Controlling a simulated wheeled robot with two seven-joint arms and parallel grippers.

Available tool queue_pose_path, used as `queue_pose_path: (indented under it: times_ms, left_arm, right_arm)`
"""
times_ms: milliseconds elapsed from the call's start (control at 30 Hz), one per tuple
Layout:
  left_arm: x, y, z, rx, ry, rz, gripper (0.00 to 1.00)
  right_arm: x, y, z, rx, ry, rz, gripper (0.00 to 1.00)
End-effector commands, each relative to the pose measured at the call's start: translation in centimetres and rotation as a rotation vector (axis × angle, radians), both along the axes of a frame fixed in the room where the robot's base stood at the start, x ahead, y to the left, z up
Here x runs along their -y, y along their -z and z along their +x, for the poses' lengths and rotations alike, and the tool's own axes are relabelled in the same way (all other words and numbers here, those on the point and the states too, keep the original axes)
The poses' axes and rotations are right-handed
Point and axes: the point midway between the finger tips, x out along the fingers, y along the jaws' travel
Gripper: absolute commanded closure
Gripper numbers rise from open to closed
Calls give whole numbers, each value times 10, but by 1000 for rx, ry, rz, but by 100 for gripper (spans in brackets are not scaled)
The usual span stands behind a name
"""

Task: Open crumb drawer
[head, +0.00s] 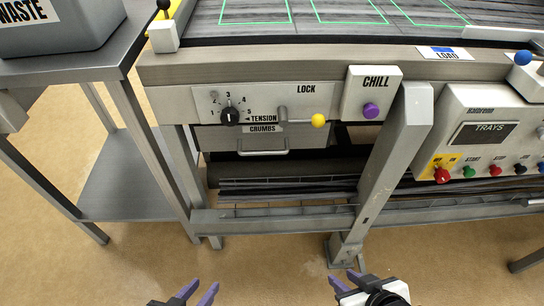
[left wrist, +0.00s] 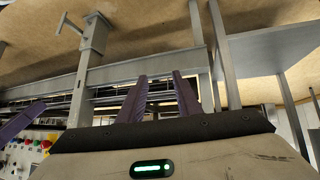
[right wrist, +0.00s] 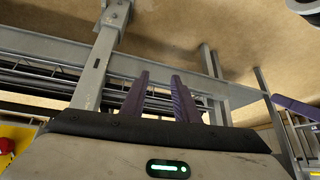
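The crumb drawer (head: 240,140) is a grey front labelled CRUMBS with a bar handle (head: 263,151), below the tension dial panel. It looks shut, flush under the panel. The LOCK lever has a yellow knob (head: 318,120) and lies across the drawer's upper right, pointing right. My left gripper (head: 200,289) is open and empty at the bottom of the head view, well below and in front of the drawer. Its purple fingers also show in the left wrist view (left wrist: 162,90). My right gripper (head: 346,280) is open and empty, right of the left one; its fingers show in the right wrist view (right wrist: 160,90).
A slanted grey leg (head: 388,165) and a low crossbar (head: 275,219) stand in front of the machine. A side table (head: 70,68) holding a WASTE bin (head: 70,35) is at left. A TRAYS control panel (head: 490,140) is at right. The floor in front is clear.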

Motion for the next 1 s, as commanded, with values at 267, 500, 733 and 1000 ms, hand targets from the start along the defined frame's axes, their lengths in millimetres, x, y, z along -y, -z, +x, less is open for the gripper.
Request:
queue_pose_path:
  times_ms: [267, 500, 733, 1000]
  left_arm:
    - [3, 26, 3, 24, 2, -16, 69]
    - [4, 37, 6, 33, 4, -23, 69]
    - [4, 36, 5, 33, 6, -24, 69]
    - [4, 35, 4, 35, 6, -25, 69]
  right_arm:
    - [8, 6, -2, -95, 22, -11, 72]
    - [-45, -5, 36, -16, 26, 204, 72]
    - [-99, -25, 75, 100, 48, 464, 72]
    - [-156, -64, 123, 238, 139, 897, 72]
